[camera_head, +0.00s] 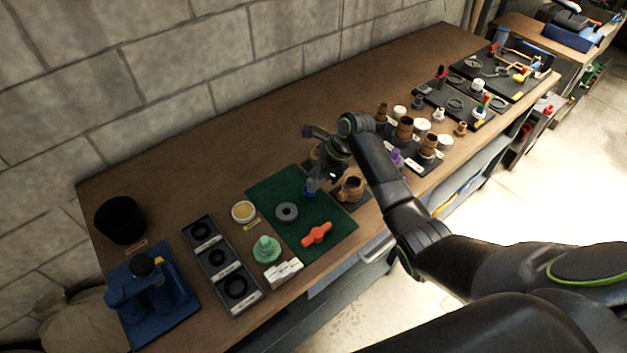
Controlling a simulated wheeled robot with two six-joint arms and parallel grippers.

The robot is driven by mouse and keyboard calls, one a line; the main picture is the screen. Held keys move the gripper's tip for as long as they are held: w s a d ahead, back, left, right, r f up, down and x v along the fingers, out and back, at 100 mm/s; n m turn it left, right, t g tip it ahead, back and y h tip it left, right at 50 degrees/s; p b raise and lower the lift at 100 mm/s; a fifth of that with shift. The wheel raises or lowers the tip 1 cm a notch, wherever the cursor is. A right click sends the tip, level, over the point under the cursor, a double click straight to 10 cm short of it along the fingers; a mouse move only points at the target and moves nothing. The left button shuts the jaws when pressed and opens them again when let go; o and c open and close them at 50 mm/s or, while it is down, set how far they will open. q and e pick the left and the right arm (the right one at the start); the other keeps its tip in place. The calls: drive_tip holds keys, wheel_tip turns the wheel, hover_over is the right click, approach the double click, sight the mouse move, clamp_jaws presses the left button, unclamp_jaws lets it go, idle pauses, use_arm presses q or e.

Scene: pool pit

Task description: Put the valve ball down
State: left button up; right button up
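My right gripper (312,187) points down over the far right part of a green mat (268,192) on the long wooden bench. A small blue piece (309,194) shows at its fingertips. I cannot tell whether the fingers are closed on it or whether it touches the mat. I cannot clearly make out a valve ball; it may be hidden by the fingers. A grey ring (287,212) and an orange handle (316,234) lie on the mat. A brown valve body (351,187) stands just right of the gripper. My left gripper is not in view.
A green knobbed piece (266,249), a small yellowish dish (243,211) and a dark tray of black rings (220,261) are left of the mat. A blue vise-like tool (150,290) and black cup (121,219) stand farther left. Several brown and white fittings crowd the right.

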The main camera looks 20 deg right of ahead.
drive_tip(key=b+v, duration=0.1)
drive_tip(key=v, duration=0.9)
drive_tip(key=shift+d+r, duration=0.2)
drive_tip(key=shift+r, duration=0.1)
drive_tip(key=shift+s+f, duration=0.1)
